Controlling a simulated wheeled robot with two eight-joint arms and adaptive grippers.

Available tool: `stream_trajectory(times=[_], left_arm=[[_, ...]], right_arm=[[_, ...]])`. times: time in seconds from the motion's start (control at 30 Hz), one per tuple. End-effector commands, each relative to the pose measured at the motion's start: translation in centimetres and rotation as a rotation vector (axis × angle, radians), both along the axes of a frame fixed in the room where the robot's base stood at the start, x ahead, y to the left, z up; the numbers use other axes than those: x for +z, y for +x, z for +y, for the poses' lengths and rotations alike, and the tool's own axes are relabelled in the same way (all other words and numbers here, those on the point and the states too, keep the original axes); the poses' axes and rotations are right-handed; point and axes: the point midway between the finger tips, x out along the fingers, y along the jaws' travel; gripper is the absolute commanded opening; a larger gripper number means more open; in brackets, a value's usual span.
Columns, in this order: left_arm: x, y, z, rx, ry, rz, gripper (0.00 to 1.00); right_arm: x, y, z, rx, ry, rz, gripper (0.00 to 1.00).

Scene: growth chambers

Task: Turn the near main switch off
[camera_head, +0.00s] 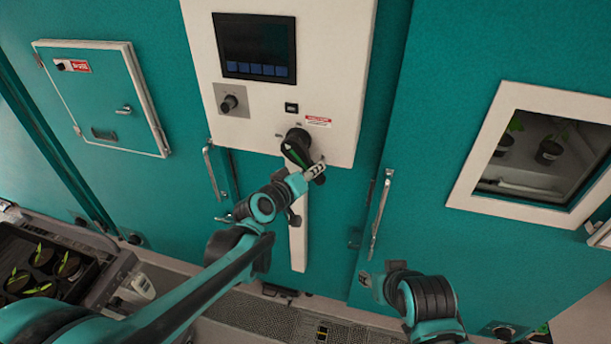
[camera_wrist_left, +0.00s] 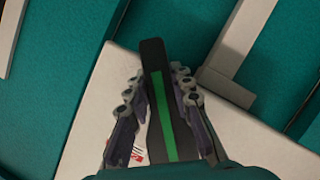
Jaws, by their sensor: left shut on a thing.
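The main switch (camera_head: 294,148) is a black rotary handle with a green stripe, low on the pale control panel (camera_head: 345,75) in the head view. The handle slants down and to the right from its round hub. In the left wrist view the handle (camera_wrist_left: 155,62) stands nearly upright between the fingers, its green stripe facing the camera. My left gripper (camera_head: 299,164) is shut on the handle, one finger on each side; these fingers show in the left wrist view (camera_wrist_left: 160,95).
A dark screen (camera_head: 254,47), a small knob (camera_head: 229,103) and a red-and-white label (camera_head: 317,120) are on the panel. Door handles (camera_head: 380,215) (camera_head: 212,172) stick out on both sides. A plant tray (camera_head: 75,277) stands at the lower left.

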Motion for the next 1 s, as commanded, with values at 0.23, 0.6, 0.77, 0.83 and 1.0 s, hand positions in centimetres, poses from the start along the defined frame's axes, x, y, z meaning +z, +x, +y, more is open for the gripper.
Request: stream_trajectory(times=[0.23,0.6,0.77,0.83,1.0], left_arm=[[1.1,-0.3,-1.2,0.001,-0.222,0.072,0.0],[3.5,-0.7,-2.3,0.001,-0.548,0.177,0.0],[4.5,-0.8,-2.5,0.001,-0.663,0.215,0.0],[4.8,-0.8,-2.6,0.001,-0.706,0.229,0.0],[5.5,-0.8,-2.7,0.001,-0.786,0.255,0.0]], right_arm=[[-1.2,0.0,0.0,0.0,0.0,0.0,0.4],[-2.6,0.0,0.0,0.0,0.0,0.0,0.4],[-3.0,0.0,0.0,0.0,0.0,0.0,0.4],[-3.2,0.0,0.0,0.0,0.0,0.0,0.4],[-3.4,0.0,0.0,0.0,0.0,0.0,0.4]])
